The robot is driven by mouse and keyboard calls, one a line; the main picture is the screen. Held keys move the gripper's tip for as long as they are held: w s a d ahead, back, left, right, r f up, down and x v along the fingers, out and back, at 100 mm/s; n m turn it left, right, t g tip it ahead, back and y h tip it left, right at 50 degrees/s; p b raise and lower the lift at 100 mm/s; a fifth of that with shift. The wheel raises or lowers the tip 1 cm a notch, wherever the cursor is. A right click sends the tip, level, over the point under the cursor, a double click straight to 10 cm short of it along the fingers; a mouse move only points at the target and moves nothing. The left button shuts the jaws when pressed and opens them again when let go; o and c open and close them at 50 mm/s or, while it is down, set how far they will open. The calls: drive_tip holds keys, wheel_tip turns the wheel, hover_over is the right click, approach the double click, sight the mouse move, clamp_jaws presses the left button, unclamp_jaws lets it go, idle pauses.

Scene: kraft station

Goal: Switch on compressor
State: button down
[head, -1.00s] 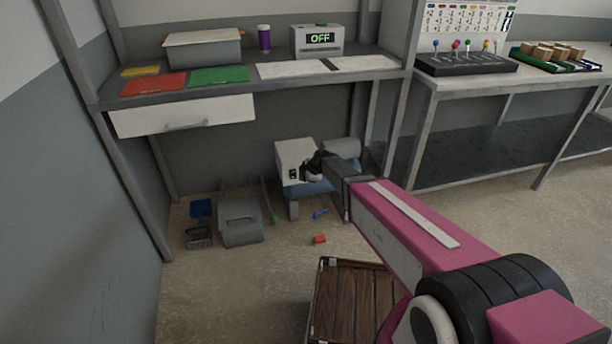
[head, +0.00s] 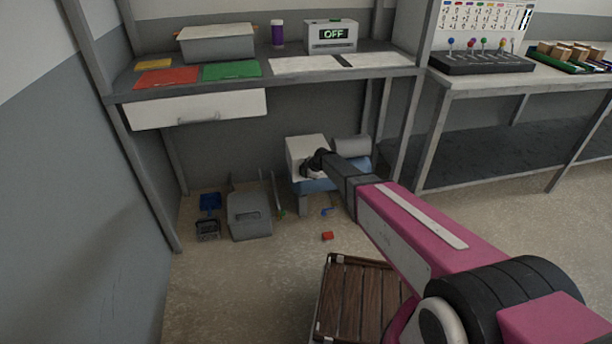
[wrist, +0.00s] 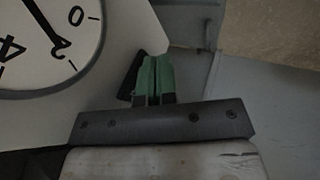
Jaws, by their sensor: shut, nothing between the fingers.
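The compressor (head: 304,146) stands on the floor under the workbench, a white box on a blue body with a grey cylinder at its right. My gripper (head: 306,168) is at its front face and hides the dark switch area there. In the wrist view my gripper (wrist: 153,78) has its green fingers shut together with nothing between them. A black part (wrist: 130,80), perhaps the switch, shows just left of the fingertips, partly hidden by them; I cannot tell whether they touch. A white round gauge (wrist: 45,40) fills the upper left. The switch position is not readable.
A box with a display reading OFF (head: 331,36) stands on the bench (head: 290,80) above. A slatted wooden crate (head: 355,300) is in front.

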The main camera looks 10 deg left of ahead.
drive_tip(key=shift+w+a+f, duration=0.1)
drive_tip(key=shift+w, duration=0.15)
drive_tip(key=shift+r, duration=0.85)
drive_tip(key=shift+s, duration=0.1)
